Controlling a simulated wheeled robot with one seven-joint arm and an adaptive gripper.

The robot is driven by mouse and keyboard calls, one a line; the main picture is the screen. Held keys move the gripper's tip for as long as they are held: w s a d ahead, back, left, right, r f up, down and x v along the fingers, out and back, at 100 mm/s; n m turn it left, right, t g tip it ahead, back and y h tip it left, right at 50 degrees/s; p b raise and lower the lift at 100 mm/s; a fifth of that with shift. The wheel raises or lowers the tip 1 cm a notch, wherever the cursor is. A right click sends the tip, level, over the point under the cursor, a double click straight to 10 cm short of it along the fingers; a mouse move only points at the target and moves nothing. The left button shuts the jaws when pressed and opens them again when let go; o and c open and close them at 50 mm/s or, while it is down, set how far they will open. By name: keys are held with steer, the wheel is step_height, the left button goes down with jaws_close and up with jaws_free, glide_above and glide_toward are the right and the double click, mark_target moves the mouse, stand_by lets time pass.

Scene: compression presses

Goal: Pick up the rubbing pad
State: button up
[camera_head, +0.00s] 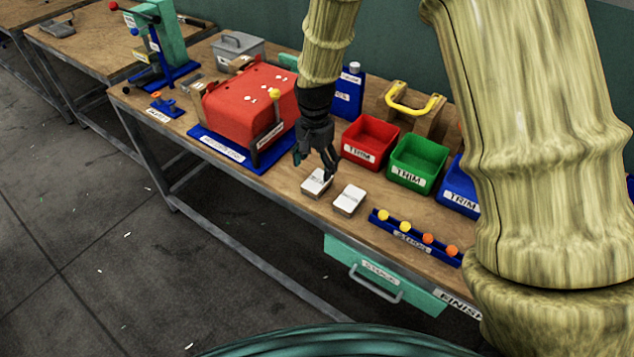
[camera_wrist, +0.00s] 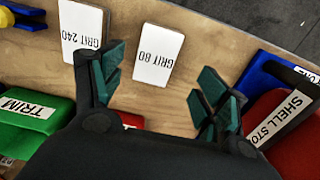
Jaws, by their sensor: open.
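Two white block-shaped pads lie flat on the wooden bench near its front edge. The GRIT 80 pad (camera_wrist: 157,57) is the left one (camera_head: 315,184) in the head view. The GRIT 240 pad (camera_wrist: 82,30) lies beside it, to its right (camera_head: 349,200) in the head view. My gripper (camera_head: 315,166) points down just behind and above the GRIT 80 pad. In the wrist view its fingers (camera_wrist: 160,88) are spread and empty, with the GRIT 80 pad ahead of and between them. A finger partly overlaps the GRIT 240 pad there.
A red press (camera_head: 250,104) on a blue base stands left of my gripper. Red (camera_head: 369,142), green (camera_head: 417,163) and blue (camera_head: 457,190) TRIM bins stand behind and to the right. A blue rack (camera_head: 415,238) with yellow and orange knobs lies right of the pads.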

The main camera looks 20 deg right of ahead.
mark_target(318, 179)
steer(key=shift+f, duration=0.7)
steer(key=shift+d+f+p, duration=0.2)
steer(key=shift+f+p, duration=0.2)
steer(key=shift+f, duration=0.15)
steer(key=shift+d+f+p, duration=0.15)
steer(key=shift+f+p, duration=0.25)
steer(key=shift+f, duration=0.1)
steer(key=shift+d+f+p, duration=0.1)
steer(key=shift+f+p, duration=0.4)
steer(key=shift+f, duration=1.05)
steer(key=shift+c, duration=0.2)
steer(key=c, duration=1)
